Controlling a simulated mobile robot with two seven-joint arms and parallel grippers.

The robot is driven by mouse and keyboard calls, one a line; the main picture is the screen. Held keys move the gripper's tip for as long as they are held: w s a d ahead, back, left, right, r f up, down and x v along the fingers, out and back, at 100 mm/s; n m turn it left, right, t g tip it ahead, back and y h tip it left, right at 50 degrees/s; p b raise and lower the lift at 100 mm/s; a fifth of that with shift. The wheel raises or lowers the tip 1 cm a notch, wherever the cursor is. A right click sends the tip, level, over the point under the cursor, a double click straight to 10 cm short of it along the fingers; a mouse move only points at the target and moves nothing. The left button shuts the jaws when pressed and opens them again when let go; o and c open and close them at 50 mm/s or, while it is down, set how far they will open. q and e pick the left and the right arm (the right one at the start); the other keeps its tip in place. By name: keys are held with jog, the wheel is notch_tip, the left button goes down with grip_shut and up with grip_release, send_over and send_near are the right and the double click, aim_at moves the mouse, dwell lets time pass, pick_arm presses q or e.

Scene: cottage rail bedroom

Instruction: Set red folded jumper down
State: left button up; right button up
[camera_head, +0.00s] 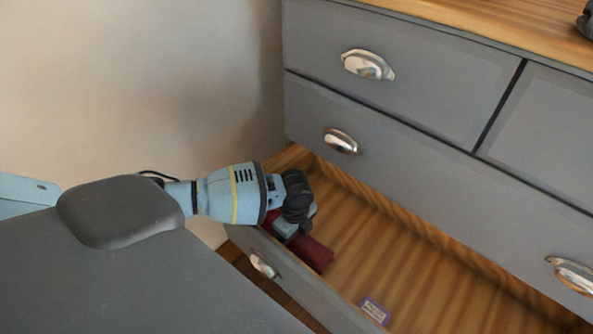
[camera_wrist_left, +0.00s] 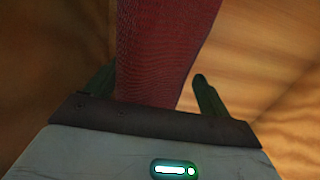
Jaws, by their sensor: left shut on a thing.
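The red folded jumper (camera_head: 316,254) is inside the open lower drawer (camera_head: 420,262), close to its front panel at the left end. My left gripper (camera_head: 294,236) reaches down into the drawer and is shut on the jumper. In the left wrist view, the jumper (camera_wrist_left: 168,45) runs between the two dark green fingers (camera_wrist_left: 152,82) and past the top of the picture. Wood grain shows on both sides of it. The gripper hides part of the jumper in the head view. I cannot tell whether its underside touches the drawer floor. My right gripper is not in view.
A small purple-edged card or box (camera_head: 374,310) lies in the drawer near its front panel. The grey dresser (camera_head: 440,125) rises behind, with metal cup handles. A beige wall (camera_head: 150,90) stands at the left.

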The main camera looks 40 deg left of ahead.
pick_arm(q)
jog(key=shift+f+b, duration=0.3)
jog(key=shift+f, duration=1.5)
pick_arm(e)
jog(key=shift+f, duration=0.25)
pick_arm(q)
jog(key=shift+f, duration=0.2)
jog(key=o, duration=1)
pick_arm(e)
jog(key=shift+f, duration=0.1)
pick_arm(q)
notch_tip(320, 180, up, 11)
jog(key=shift+r+p, duration=0.2)
jog(key=shift+p, duration=0.75)
jog(key=shift+r, duration=0.5)
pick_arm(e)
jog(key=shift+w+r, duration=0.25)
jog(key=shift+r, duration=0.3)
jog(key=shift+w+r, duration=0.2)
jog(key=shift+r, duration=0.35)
